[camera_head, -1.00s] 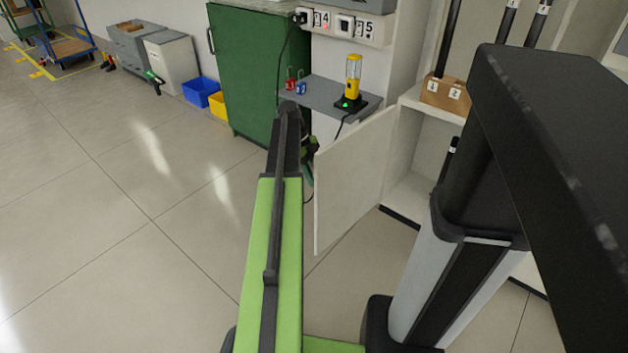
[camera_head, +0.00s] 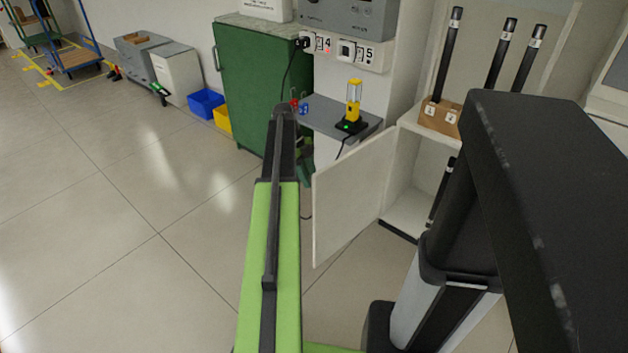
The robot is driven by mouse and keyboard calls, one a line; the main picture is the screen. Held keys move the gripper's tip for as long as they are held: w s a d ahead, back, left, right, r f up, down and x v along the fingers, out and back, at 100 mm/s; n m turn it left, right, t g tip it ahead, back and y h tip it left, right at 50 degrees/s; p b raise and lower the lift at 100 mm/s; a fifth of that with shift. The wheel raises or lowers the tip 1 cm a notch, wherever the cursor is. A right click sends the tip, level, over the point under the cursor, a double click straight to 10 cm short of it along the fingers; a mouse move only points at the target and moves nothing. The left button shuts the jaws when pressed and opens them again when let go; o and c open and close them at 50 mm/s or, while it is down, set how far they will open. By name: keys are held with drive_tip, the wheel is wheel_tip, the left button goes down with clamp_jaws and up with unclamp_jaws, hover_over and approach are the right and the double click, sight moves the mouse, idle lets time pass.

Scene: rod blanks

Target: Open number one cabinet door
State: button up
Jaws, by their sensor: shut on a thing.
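A white cabinet door (camera_head: 350,205) stands swung out from a low white cabinet (camera_head: 412,195) on the right. Its free edge points left toward my arm, and its inner face shows. My gripper (camera_head: 305,168) is at the far end of my green arm, close to the upper part of that free edge. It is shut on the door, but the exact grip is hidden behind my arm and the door. No handle and no number on the door show.
Black rods stand in a brown holder (camera_head: 440,116) on the cabinet. A grey shelf (camera_head: 325,115) bears a yellow lamp (camera_head: 354,103) left of the door. A green cabinet (camera_head: 262,85) and blue bin (camera_head: 205,103) stand behind. Floor (camera_head: 120,215) at left is clear.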

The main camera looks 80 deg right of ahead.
drive_tip(key=p+v, duration=0.6)
drive_tip(key=v, duration=0.3)
drive_tip(key=shift+r+p, duration=0.2)
drive_tip(key=shift+p, duration=0.15)
drive_tip(key=shift+w+a, duration=0.1)
